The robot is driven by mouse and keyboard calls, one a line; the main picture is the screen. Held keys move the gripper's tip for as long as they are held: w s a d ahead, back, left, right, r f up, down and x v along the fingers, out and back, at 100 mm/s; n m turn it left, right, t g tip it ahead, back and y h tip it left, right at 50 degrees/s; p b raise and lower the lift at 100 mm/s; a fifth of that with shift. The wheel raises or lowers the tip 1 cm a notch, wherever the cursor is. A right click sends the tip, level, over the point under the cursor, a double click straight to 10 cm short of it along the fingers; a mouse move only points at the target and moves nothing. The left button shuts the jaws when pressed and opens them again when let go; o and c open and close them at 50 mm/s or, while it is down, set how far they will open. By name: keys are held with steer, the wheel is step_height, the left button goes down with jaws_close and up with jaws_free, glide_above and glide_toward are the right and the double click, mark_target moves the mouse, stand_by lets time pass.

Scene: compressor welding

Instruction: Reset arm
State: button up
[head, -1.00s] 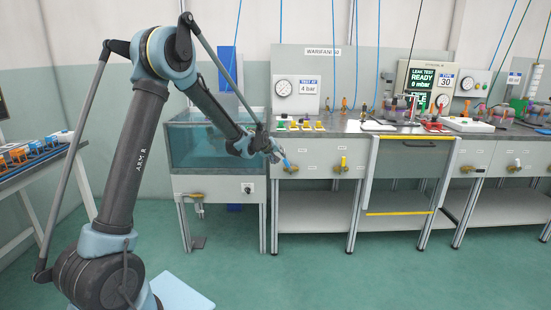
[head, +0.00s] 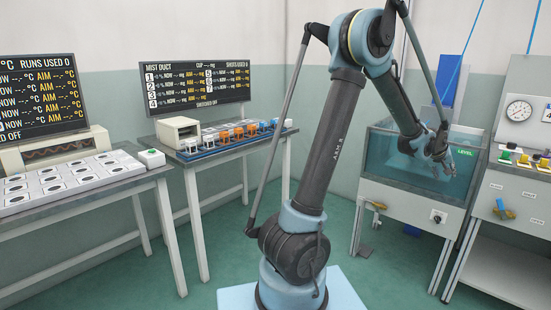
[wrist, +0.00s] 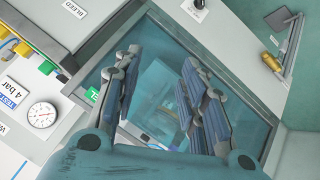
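My arm shows in the head view, raised at the shoulder and bent down toward the right. My gripper (head: 440,160) hangs at the water tank (head: 405,175), in front of or over its glass; which of the two I cannot tell from the head view. In the wrist view my gripper (wrist: 157,70) has its two dark blue fingers spread apart, with nothing between them. The tank (wrist: 255,125) lies beneath the fingers there, with clear bluish water or glass inside.
A test bench (head: 515,200) with a pressure gauge (head: 519,110) adjoins the tank on the right. At left are a table with a tray of round-holed blocks (head: 65,180) and a mist duct table (head: 235,150) with orange and blue parts. Open green floor lies between.

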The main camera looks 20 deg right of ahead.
steer(key=w+a+r+n+y, duration=0.1)
steer(key=w+a, duration=0.3)
steer(key=a, duration=0.3)
steer(key=w+a+r+t+y, duration=0.1)
steer(key=w+a+r, duration=0.1)
steer(key=w+a, duration=0.35)
steer(key=w+a+r+n+y, duration=0.1)
steer(key=w+a, duration=0.1)
steer(key=a, duration=0.6)
steer(key=w+a+n+y, duration=0.2)
steer(key=a, duration=2.3)
steer(key=s+a+f+n+y, duration=0.15)
steer(key=s+a, duration=0.25)
steer(key=a, duration=0.5)
steer(key=s+a+f+y, duration=0.15)
steer(key=s+a, duration=0.25)
steer(key=a, duration=0.5)
steer(key=s+a+f+n+g, duration=0.1)
steer(key=s+a+f, duration=0.2)
steer(key=s+a, duration=0.2)
steer(key=s+a+f+n+y, duration=0.1)
steer(key=s+a+f, duration=0.3)
steer(key=s, duration=0.3)
steer(key=shift+a+g, duration=0.4)
steer(key=shift+a, duration=0.4)
steer(key=shift+c, duration=0.6)
steer(key=shift+d, duration=0.15)
